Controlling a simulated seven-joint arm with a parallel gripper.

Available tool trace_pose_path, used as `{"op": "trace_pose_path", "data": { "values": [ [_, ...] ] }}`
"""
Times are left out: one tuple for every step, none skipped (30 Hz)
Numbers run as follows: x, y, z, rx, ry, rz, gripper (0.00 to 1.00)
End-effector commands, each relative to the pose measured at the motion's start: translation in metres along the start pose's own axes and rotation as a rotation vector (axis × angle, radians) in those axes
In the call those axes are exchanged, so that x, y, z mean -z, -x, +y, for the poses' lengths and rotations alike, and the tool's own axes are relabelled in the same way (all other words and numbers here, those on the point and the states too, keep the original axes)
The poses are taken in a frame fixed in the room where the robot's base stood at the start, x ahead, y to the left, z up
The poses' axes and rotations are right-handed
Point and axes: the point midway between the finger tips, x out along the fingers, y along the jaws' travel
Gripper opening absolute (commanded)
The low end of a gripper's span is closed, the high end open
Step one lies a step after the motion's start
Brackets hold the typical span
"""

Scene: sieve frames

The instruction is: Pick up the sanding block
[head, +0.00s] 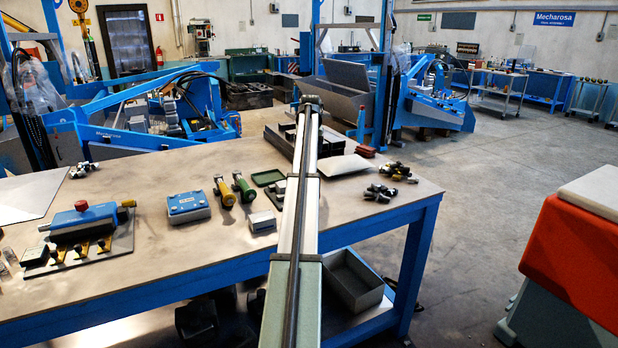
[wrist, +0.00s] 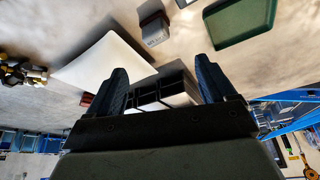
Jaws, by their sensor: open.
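A small grey block (head: 262,221), which looks like the sanding block, lies on the workbench (head: 150,270) just left of my arm. It also shows near the top of the wrist view (wrist: 154,28), apart from my fingers. My gripper (wrist: 162,75) is open and empty. Its two dark fingers are spread over the black compartment tray at the bench's far side. In the head view my arm hides the gripper.
A green tray (head: 268,178) and a white sheet (head: 343,166) lie near the block. The black tray (head: 284,140) stands behind them. Green-handled (head: 243,187) and yellow-handled (head: 224,192) tools and a blue-topped box (head: 188,207) lie left. Small dark parts (head: 381,193) lie right.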

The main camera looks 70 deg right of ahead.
Motion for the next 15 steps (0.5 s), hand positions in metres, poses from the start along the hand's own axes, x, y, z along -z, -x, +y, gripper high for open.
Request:
{"op": "trace_pose_path", "data": {
  "values": [
    [-0.001, 0.000, 0.005, -0.002, -0.003, -0.003, 0.84],
    [-0.001, 0.000, 0.007, -0.002, -0.004, -0.005, 0.84],
    [-0.001, -0.001, 0.008, -0.003, -0.005, -0.006, 0.84],
    [-0.001, -0.003, 0.009, -0.003, -0.005, -0.007, 0.84],
    [-0.001, -0.004, 0.009, -0.003, -0.005, -0.007, 0.84],
    [-0.001, -0.008, 0.009, -0.003, -0.005, -0.007, 0.84],
    [-0.001, -0.011, 0.009, -0.003, -0.005, -0.008, 0.84],
    [-0.002, -0.015, 0.009, -0.003, -0.005, -0.008, 0.84],
    [-0.002, -0.020, 0.009, -0.003, -0.005, -0.009, 0.84],
    [-0.002, -0.025, 0.009, -0.003, -0.005, -0.009, 0.84],
    [-0.002, -0.029, 0.009, -0.003, -0.005, -0.008, 0.84],
    [-0.001, -0.035, 0.008, -0.003, -0.005, -0.007, 0.84],
    [-0.001, -0.041, 0.008, -0.003, -0.005, -0.007, 0.84],
    [-0.001, -0.046, 0.008, -0.003, -0.005, -0.008, 0.84],
    [-0.002, -0.054, 0.008, -0.003, -0.005, -0.009, 0.84]
  ]
}}
